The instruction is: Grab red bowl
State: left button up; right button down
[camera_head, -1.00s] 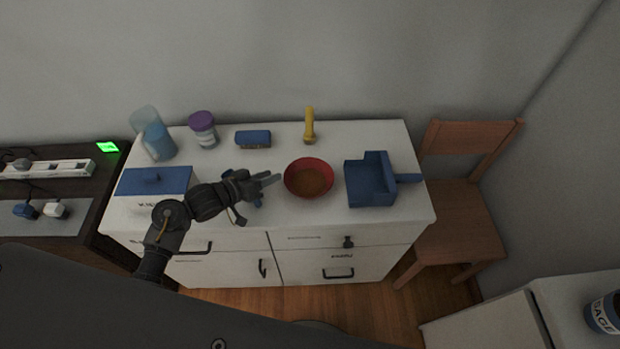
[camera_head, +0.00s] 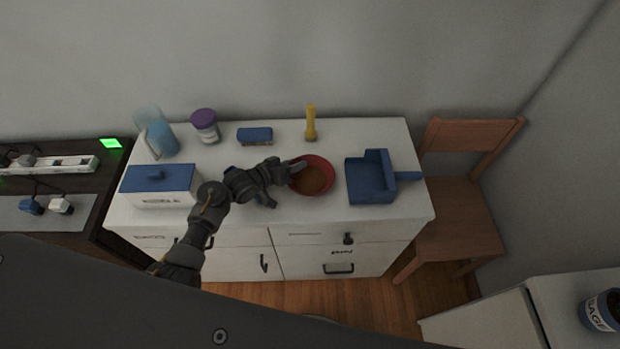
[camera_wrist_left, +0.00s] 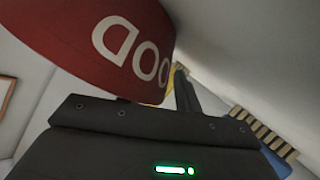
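The red bowl (camera_head: 326,181) stands upright on the white cabinet top, right of its middle. My left gripper (camera_head: 296,168) is at the bowl's left rim, with a fingertip overlapping the rim in the head view. Its fingers look parted, and I cannot tell whether they touch the bowl. In the left wrist view the bowl (camera_wrist_left: 85,45) fills the upper left, with white letters on its side. One dark finger (camera_wrist_left: 186,92) shows beside the bowl; the other is hidden. My right gripper is out of view.
A blue dustpan-like tray (camera_head: 368,182) stands close right of the bowl. Behind are a yellow flashlight (camera_head: 311,125), a blue brush (camera_head: 254,136), a purple-lidded jar (camera_head: 206,127) and a blue cup (camera_head: 162,138). A blue-lidded box (camera_head: 157,186) is at left. A wooden chair (camera_head: 455,215) stands right.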

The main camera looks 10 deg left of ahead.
pick_arm(q)
grip_shut()
dwell(0.5)
